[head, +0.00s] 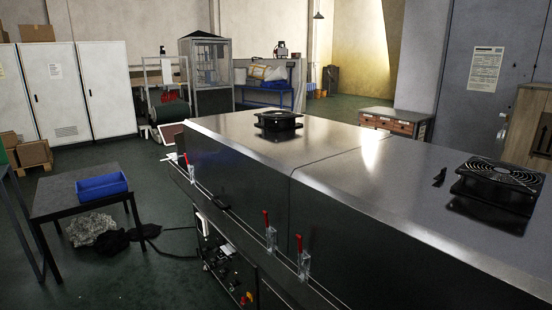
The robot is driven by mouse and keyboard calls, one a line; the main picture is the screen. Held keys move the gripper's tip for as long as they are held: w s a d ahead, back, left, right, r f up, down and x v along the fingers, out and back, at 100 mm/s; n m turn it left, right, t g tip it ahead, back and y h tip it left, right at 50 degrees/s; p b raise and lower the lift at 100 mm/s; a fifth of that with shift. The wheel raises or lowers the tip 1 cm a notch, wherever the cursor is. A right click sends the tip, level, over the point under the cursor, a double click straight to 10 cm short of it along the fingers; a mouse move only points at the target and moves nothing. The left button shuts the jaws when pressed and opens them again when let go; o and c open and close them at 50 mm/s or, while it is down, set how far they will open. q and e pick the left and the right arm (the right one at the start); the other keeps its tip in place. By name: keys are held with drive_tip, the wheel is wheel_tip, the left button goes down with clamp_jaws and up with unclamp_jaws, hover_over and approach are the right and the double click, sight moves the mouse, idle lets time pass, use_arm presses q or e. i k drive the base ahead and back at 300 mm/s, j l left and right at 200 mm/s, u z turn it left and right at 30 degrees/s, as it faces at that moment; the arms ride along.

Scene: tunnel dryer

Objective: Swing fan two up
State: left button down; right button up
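The tunnel dryer (330,165) runs from the middle to the right edge of the head view, with a shiny metal top split by a seam. A black far fan (278,120) sits low on the far top section. A black near fan (505,172) with a round wire guard sits on the near section at the right. A small black part (440,177) lies or stands left of it. I cannot tell which fan is number two. Neither gripper is in view.
Red-handled clamps (267,218) line the dryer's front side, with a control box (225,262) below. A dark table (75,200) with a blue bin (102,186) stands at the left. Cloth-like heaps lie under it. Green floor between table and dryer is mostly clear, apart from a cable.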

sight(512, 188)
drive_tip(key=z, duration=1.25)
drive_tip(key=i+j, duration=0.1)
drive_tip(key=j, duration=0.15)
drive_tip(key=i+j+u, duration=0.15)
drive_tip(key=j, duration=0.1)
